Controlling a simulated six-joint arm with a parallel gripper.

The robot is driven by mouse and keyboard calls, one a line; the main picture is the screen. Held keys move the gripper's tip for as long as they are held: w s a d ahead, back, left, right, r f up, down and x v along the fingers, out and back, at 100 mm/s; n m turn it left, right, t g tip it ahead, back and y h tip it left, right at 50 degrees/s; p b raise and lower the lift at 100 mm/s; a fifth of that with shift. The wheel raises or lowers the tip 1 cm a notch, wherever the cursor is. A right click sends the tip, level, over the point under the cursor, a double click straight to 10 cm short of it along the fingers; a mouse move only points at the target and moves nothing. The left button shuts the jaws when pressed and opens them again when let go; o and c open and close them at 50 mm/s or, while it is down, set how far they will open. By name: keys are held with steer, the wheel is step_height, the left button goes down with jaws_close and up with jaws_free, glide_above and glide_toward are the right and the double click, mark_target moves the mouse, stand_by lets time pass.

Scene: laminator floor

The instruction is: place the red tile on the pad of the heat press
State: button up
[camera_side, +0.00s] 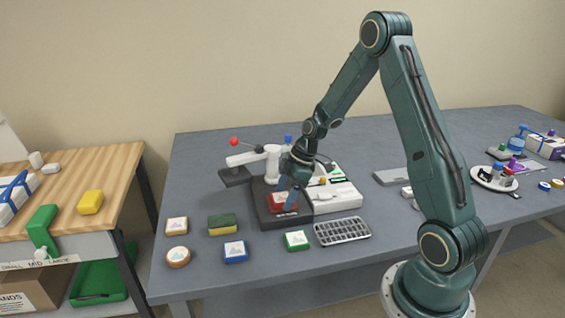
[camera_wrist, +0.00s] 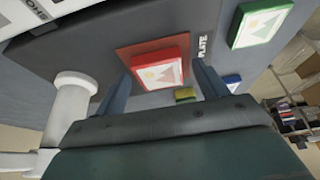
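The red tile (camera_side: 283,199) has a white picture face and lies over the reddish pad of the heat press (camera_side: 266,217). In the wrist view the tile (camera_wrist: 160,68) sits over the pad (camera_wrist: 126,52), with a strip of pad showing at its upper left. The press has a dark base, a white column and a lever with a red knob. My gripper (camera_side: 290,199) is low over the pad. In the wrist view its two fingers (camera_wrist: 160,75) stand at either side of the tile, seemingly with narrow gaps. The tile's underside is hidden.
A green tile (camera_side: 297,240), a blue tile (camera_side: 235,250), two wooden tiles (camera_side: 177,225) and a sponge (camera_side: 222,224) lie before and left of the press. A grey rack (camera_side: 342,231) lies to its right. The table's front left is partly clear.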

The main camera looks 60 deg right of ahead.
steer(key=shift+r, duration=0.15)
steer(key=v, duration=1.2)
stand_by(0.7)
steer(key=s+a+r+m+h, duration=0.1)
steer(key=s+a+r+m, duration=0.15)
steer(key=a+r, duration=0.3)
steer(key=s+a+r+m+h, duration=0.1)
steer(key=s+a+r, duration=0.3)
steer(key=a, duration=0.3)
steer(key=s+a+r+m+t+h, duration=0.1)
steer(key=s+a+m, duration=0.4)
steer(key=s, duration=0.8)
steer(key=shift+s+a+r+t, duration=0.15)
steer(key=shift+a+r+t, duration=0.5)
steer(key=shift+a+t, duration=0.05)
